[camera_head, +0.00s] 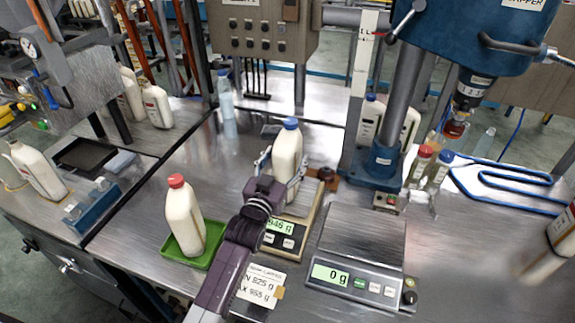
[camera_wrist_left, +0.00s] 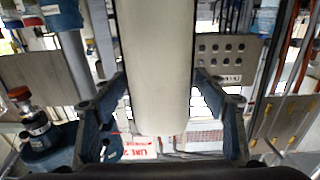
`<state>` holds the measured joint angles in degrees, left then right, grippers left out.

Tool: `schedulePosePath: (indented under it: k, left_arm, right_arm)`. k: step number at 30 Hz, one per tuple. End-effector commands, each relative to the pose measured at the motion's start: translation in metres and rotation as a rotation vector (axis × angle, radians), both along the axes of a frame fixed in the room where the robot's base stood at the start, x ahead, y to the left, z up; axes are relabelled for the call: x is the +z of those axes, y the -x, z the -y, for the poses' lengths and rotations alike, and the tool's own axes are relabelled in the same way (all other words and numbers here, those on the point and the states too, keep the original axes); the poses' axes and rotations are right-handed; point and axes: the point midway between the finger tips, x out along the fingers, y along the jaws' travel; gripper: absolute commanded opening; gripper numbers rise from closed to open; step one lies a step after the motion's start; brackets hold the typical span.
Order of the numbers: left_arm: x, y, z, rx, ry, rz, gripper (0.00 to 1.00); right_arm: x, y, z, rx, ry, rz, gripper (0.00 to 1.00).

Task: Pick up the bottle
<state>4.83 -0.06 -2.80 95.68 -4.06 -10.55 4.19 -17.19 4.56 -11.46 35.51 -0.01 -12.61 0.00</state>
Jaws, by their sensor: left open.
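A white bottle with a blue cap (camera_head: 289,145) stands upright on a scale (camera_head: 300,228) whose green display appears to read 946 g. My left gripper (camera_head: 282,168) is open, with one finger on each side of this bottle. In the left wrist view the bottle (camera_wrist_left: 158,70) fills the space between the open fingers (camera_wrist_left: 162,100), with a visible gap on both sides. My gripper and wrist hide part of the bottle's lower body and the scale. A white bottle with a red cap (camera_head: 184,218) stands in a green tray (camera_head: 205,258). My right gripper is not in view.
A second scale (camera_head: 358,255) reading 0 g is empty on the right. A capper press (camera_head: 385,160) stands behind it, with small bottles (camera_head: 419,165) beside it. A label card (camera_head: 258,282) lies in front. More white bottles (camera_head: 38,170) stand at the left.

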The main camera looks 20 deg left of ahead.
Motion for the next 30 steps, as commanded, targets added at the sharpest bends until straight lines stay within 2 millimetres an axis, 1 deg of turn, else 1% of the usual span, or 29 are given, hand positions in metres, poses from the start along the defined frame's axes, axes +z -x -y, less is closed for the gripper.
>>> schedulePosePath:
  k: [1,5,13,14,30]
  left_arm:
    - [0.0019,-0.0062,0.0002,0.000,0.000,0.001,0.66]
    - [0.0003,-0.0142,0.0006,0.000,0.000,0.000,0.66]
    - [-0.0003,-0.0157,0.0007,0.000,0.000,0.000,0.66]
    - [-0.0003,-0.0157,0.0007,0.000,0.000,0.000,0.63]
    - [-0.0004,-0.0154,0.0007,0.000,0.000,0.000,0.04]
  right_arm:
    - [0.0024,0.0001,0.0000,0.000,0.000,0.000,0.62]
    - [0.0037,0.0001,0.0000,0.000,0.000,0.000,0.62]
    - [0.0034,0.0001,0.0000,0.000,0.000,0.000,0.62]
    - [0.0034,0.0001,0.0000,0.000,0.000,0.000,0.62]
    - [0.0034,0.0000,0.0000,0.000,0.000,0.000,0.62]
